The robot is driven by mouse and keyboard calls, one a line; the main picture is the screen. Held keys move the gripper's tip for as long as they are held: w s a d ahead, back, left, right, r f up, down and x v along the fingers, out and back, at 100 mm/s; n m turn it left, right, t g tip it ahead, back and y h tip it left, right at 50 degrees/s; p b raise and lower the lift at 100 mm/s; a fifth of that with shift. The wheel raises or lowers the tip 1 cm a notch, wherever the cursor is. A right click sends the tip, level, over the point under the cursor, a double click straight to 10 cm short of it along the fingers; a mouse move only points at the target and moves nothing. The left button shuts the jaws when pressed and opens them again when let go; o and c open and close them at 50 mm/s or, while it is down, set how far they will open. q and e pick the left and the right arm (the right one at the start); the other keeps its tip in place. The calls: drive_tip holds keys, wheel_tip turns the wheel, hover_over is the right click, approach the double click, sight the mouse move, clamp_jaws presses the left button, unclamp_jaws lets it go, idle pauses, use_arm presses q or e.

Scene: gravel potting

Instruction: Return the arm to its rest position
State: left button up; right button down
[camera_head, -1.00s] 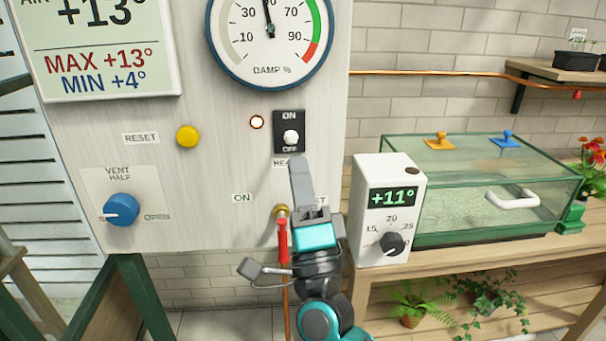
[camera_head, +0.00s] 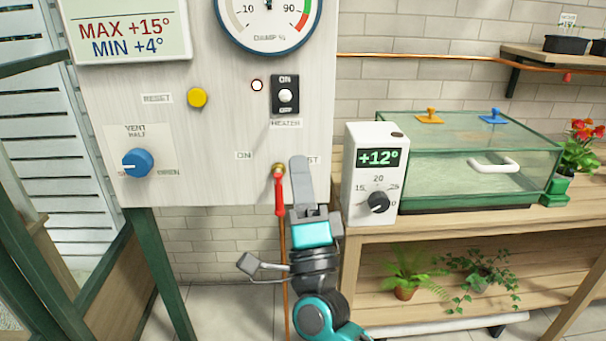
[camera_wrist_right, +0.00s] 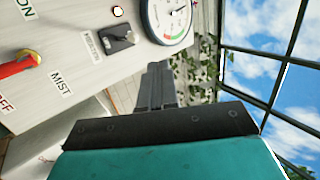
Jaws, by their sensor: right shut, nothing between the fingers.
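My right gripper (camera_head: 298,165) is shut and empty in the head view, its fingers pointing up. It stands in front of the grey panel (camera_head: 222,140), below the heater switch (camera_head: 285,95) and partly over the mist label. In the right wrist view its closed fingers (camera_wrist_right: 158,85) point toward the panel's edge, with nothing between them. The heater switch (camera_wrist_right: 118,40) and a glowing lamp (camera_wrist_right: 118,11) also show there, apart from the fingers. My left gripper is not in view.
A red-handled valve (camera_head: 279,190) hangs just left of the gripper. A white thermostat box (camera_head: 365,140) reading +12° stands close on the right, on a wooden bench (camera_head: 450,228) beside a glass case (camera_head: 470,170). A yellow button (camera_head: 197,98) and blue vent knob (camera_head: 137,163) are on the panel.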

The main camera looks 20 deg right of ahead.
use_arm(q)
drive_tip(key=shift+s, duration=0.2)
use_arm(e)
drive_tip(key=shift+s+f, duration=0.15)
drive_tip(key=shift+s, duration=0.1)
drive_tip(key=s+f+n+g+y+p, duration=0.2)
drive_tip(key=s+f+n+g+y, duration=0.3)
drive_tip(key=f+n, duration=0.6)
drive_tip(key=s+f+n+g+y+p, duration=0.15)
drive_tip(key=s+f+n+g, duration=0.4)
drive_tip(key=f, duration=0.85)
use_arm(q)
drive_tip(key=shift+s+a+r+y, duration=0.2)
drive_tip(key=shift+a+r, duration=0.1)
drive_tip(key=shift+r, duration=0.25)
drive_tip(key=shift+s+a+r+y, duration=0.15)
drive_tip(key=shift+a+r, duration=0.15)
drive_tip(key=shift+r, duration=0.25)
use_arm(e)
drive_tip(key=s+d+f+n+g, duration=0.2)
drive_tip(key=s+f+n+g, duration=0.2)
drive_tip(key=f, duration=0.4)
drive_tip(key=shift+s+d+f+g+h, duration=0.2)
drive_tip(key=shift+s+d+g+h, duration=0.25)
drive_tip(key=shift+s, duration=0.65)
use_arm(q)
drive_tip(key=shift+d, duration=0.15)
use_arm(e)
drive_tip(key=shift+n, duration=0.25)
